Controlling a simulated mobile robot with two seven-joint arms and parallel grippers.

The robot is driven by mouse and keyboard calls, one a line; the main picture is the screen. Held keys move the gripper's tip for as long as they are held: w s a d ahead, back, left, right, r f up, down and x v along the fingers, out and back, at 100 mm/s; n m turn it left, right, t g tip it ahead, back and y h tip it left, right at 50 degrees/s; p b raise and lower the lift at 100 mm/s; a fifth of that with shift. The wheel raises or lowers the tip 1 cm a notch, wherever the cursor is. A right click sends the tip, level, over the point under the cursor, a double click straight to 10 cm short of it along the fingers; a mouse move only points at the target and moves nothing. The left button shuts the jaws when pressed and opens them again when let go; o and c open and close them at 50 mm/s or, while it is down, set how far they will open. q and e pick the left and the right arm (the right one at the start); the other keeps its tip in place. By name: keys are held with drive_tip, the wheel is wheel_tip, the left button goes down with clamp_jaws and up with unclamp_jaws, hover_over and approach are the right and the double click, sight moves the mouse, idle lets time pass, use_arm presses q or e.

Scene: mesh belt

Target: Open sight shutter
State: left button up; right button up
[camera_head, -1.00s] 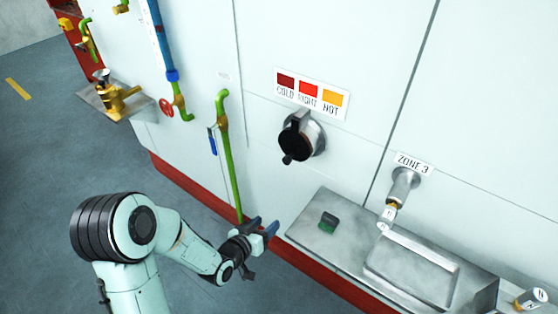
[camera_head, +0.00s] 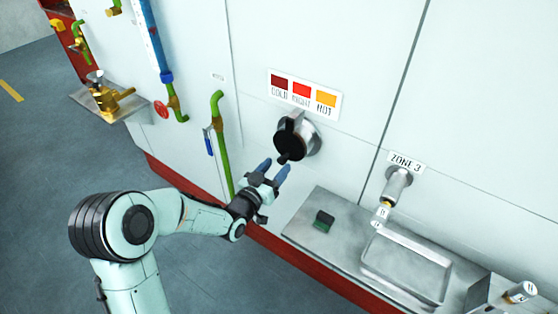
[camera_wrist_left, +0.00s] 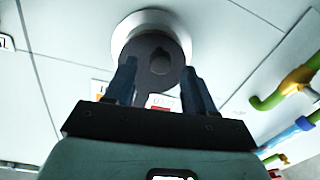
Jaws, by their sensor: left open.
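In the left wrist view the open fingers (camera_wrist_left: 162,85) frame the dark shutter (camera_wrist_left: 153,62), with the pale port ring (camera_wrist_left: 125,30) behind. My right gripper is not in view.
A metal shelf (camera_head: 335,247) below right holds a small dark green block (camera_head: 324,220) and a shallow tray (camera_head: 408,262). A ZONE 3 fitting (camera_head: 397,184) projects above it. A green pipe (camera_head: 222,150) runs down the wall left of the port.

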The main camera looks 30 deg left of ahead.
sight(285, 145)
use_arm(q)
drive_tip(key=shift+w, duration=1.25)
